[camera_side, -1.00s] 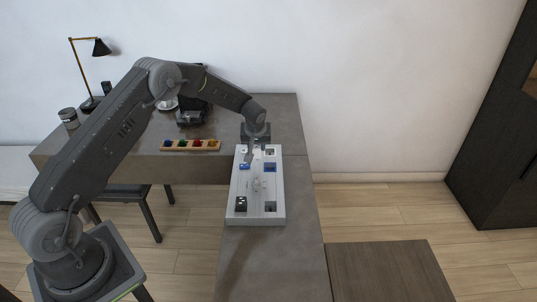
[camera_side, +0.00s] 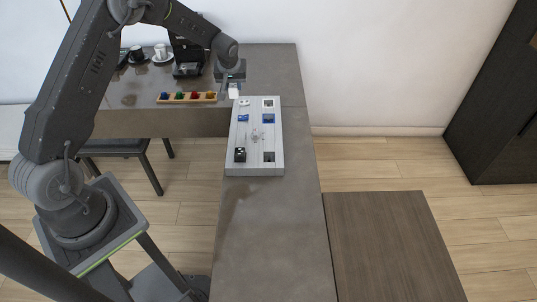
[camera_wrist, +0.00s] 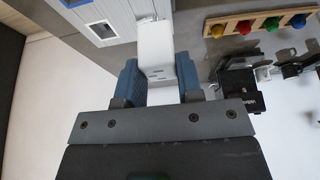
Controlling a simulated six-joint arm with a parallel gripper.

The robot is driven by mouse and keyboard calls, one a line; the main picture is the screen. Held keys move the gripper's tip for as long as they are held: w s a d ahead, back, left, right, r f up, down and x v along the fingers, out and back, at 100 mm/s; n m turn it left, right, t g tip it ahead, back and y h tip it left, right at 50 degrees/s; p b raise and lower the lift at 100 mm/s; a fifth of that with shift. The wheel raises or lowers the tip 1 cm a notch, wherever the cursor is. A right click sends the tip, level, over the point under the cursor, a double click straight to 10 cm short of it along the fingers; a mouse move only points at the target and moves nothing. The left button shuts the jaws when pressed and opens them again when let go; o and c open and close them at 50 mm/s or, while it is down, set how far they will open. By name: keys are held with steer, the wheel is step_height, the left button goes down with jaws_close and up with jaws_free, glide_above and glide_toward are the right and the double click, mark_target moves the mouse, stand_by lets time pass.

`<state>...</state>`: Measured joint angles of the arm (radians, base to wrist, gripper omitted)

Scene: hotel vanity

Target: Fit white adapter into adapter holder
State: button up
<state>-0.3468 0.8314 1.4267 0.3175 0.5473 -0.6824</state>
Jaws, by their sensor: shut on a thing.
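The white adapter (camera_side: 234,93) is held in my gripper (camera_side: 232,84), just beyond the back left end of a light grey board (camera_side: 256,138). In the wrist view the adapter (camera_wrist: 155,45) is a white block between the two blue-grey fingers of my gripper (camera_wrist: 160,72). A square recess (camera_side: 268,103) at the board's back right looks like the adapter holder; a square recess (camera_wrist: 101,30) also shows in the wrist view. The adapter is apart from this recess. Whether the adapter clears the board's edge in height is hard to tell.
On the board, a small white part (camera_side: 244,103), blue part (camera_side: 243,118), blue recess (camera_side: 268,119), black part (camera_side: 240,155) and dark recess (camera_side: 268,157) show. A wooden strip with coloured knobs (camera_side: 187,97) and a coffee machine (camera_side: 187,62) stand left of my gripper.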

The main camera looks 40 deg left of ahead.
steer(key=shift+d, duration=0.1)
steer(key=s+d+m+g+h, duration=0.3)
steer(key=d+m, duration=0.8)
steer(key=m, duration=0.7)
steer(key=s+d+m+g+h, duration=0.25)
steer(key=d+m, duration=0.85)
steer(key=m, duration=0.7)
steer(key=shift+g+h, duration=0.45)
steer(key=shift+w+a+f, duration=0.1)
steer(key=shift+a+f, duration=0.05)
steer(key=shift+f, duration=2.55)
steer(key=shift+w+a+f, duration=0.1)
steer(key=shift+f, duration=2.55)
steer(key=o, duration=1)
